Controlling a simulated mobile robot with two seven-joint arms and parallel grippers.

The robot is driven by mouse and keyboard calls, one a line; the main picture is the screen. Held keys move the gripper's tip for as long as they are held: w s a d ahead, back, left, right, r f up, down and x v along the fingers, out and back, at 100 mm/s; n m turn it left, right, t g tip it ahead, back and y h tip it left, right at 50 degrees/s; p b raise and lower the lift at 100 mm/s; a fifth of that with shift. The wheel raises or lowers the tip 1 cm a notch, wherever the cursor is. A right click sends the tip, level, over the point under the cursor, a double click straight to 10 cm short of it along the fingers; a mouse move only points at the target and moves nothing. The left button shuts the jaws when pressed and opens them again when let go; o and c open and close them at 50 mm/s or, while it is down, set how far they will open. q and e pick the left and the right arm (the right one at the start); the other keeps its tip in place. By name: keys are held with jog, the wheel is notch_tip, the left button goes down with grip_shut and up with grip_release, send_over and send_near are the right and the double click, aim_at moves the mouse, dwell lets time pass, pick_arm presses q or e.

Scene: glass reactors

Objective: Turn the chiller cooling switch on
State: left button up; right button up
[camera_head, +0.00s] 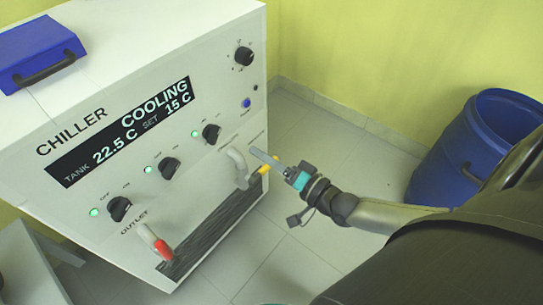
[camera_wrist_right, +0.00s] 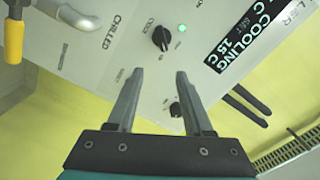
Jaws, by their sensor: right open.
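The white chiller (camera_head: 110,165) fills the left of the head view. Its display (camera_head: 120,130) reads COOLING, TANK 22.5 C, SET 15 C. Three black rotary switches, left (camera_head: 119,208), middle (camera_head: 168,167) and right (camera_head: 211,133), each have a lit green lamp beside them. One black switch (camera_wrist_right: 161,38) with a lit green lamp (camera_wrist_right: 182,28) shows beyond my fingertips in the right wrist view. My right gripper (camera_head: 262,158) is open and empty, in front of the panel's right part; its fingers (camera_wrist_right: 158,75) are apart from the switch. The switch labels are too small to read surely.
A pipe with a yellow handle (camera_head: 265,167) is close to my right gripper. A red-handled outlet (camera_head: 161,248) projects at lower left. Another knob (camera_head: 244,55) is at the panel's upper right. A blue barrel (camera_head: 450,150) stands at right; tiled floor (camera_head: 310,150) lies between.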

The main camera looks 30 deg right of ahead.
pick_arm(q)
jog(key=shift+s+f, duration=0.3)
jog(key=shift+f, duration=0.3)
pick_arm(e)
jog(key=shift+v, duration=1.05)
jog(key=shift+o, duration=2.1)
jog(key=shift+a+n+p, duration=0.15)
jog(key=shift+n+p, duration=0.15)
jog(key=shift+n, duration=0.5)
jog(key=shift+o, duration=1.4)
jog(key=n, duration=0.4)
jog(key=shift+a+r, duration=0.1)
jog(key=shift+a, duration=0.1)
pick_arm(q)
notch_tip(320, 180, down, 4)
jog(key=s+p, duration=0.2)
pick_arm(e)
jog(key=n+b, duration=0.5)
jog(key=n, duration=1.2)
send_near(217, 137)
jog(key=x, duration=0.7)
jog(key=shift+w+a, duration=0.1)
jog(key=shift+w, duration=0.1)
pick_arm(q)
jog(key=w+r, duration=0.4)
jog(key=r, duration=0.6)
jog(key=shift+t, duration=0.4)
pick_arm(e)
jog(key=shift+x, duration=1)
